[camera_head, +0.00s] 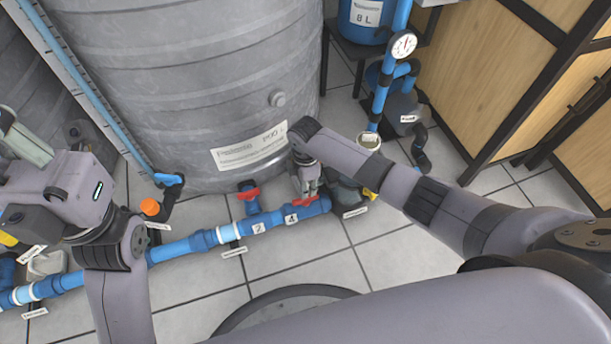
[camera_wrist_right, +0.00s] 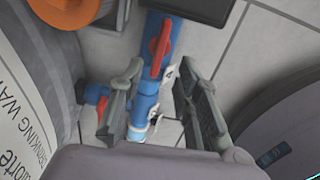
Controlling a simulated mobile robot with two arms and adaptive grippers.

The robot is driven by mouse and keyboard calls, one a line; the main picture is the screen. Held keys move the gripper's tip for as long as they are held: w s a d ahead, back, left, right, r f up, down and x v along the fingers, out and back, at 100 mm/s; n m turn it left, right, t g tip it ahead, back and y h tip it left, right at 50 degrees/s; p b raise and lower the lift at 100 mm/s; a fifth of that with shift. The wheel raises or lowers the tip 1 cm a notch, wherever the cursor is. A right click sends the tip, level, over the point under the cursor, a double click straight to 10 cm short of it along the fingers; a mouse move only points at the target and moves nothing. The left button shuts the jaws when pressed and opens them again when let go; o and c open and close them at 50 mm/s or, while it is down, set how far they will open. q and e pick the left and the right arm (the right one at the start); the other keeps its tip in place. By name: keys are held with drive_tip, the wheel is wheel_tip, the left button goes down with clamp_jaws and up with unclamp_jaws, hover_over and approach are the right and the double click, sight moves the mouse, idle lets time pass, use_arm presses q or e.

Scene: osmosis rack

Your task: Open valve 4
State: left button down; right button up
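Valve 4 has a red handle (camera_head: 304,202) on the blue pipe in front of the big grey tank, beside a "4" label (camera_head: 291,218). In the right wrist view its red handle (camera_wrist_right: 161,45) looks long and runs roughly along the pipe. My right gripper (camera_head: 309,186) is just above this valve and partly covers it. In the wrist view its two fingers (camera_wrist_right: 160,75) are apart with nothing between them, and the handle lies beyond their tips.
A second red valve handle (camera_head: 248,194) sits left of valve 4, on a branch towards the tank (camera_head: 200,80). A "2" label (camera_head: 258,229) marks the pipe there. A pipe with a gauge (camera_head: 403,45) and wooden cabinets (camera_head: 500,80) stand right. Tiled floor (camera_head: 400,250) is clear in front.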

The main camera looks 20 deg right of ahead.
drive_tip(key=shift+r, duration=2.25)
